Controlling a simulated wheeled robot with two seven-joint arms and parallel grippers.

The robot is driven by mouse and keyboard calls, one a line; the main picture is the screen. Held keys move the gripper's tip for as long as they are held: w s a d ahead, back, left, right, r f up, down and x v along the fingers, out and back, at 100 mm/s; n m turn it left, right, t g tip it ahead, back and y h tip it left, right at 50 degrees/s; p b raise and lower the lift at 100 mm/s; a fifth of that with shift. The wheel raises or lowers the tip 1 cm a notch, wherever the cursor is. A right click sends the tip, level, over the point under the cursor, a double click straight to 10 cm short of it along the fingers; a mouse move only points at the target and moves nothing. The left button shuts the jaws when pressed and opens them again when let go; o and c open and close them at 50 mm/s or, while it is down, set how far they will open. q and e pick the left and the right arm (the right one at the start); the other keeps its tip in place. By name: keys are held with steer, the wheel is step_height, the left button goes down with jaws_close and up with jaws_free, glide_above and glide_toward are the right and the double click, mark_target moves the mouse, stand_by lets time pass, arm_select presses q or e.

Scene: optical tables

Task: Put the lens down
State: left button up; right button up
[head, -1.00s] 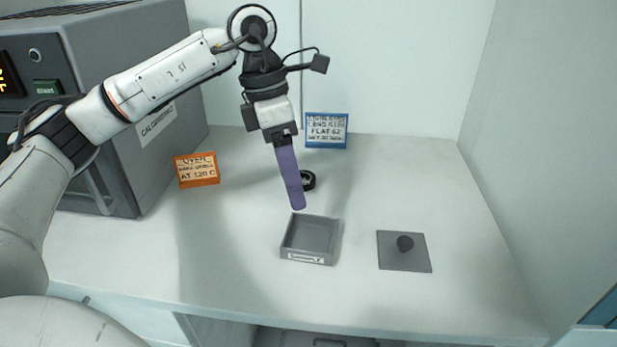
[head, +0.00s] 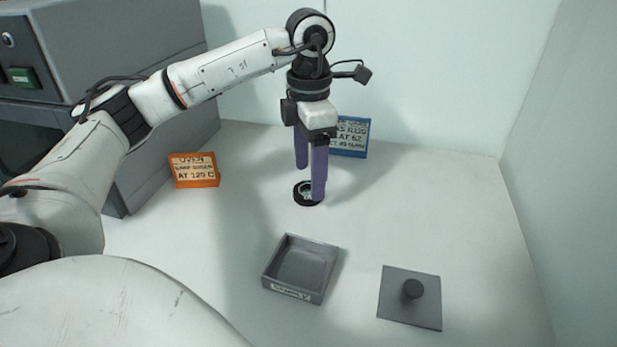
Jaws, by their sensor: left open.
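The lens (head: 300,201), a small black ring with a clear centre, lies flat on the pale tabletop behind the grey tray. My left gripper (head: 310,185) points down over it with its two purple fingers spread apart. One fingertip stands in front of the ring's right part, the other is farther back. I cannot tell whether either finger touches the ring. Nothing is held between the fingers. My right gripper is out of view.
An open, empty grey tray (head: 291,291) with a label stands in front. A grey plate (head: 397,308) with a dark knob lies to its right. An orange sign (head: 194,170) and a blue sign (head: 350,137) stand behind. A grey oven (head: 120,60) fills the left. The right tabletop is clear.

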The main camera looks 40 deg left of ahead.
mark_target(309, 189)
arm_select(q)
step_height(309, 189, down, 3)
steer(key=shift+a+f, duration=0.15)
steer(key=shift+c, duration=0.5)
steer(key=c, duration=1.2)
steer(key=shift+o, duration=0.2)
step_height(309, 189, up, 10)
steer(key=p, duration=0.1)
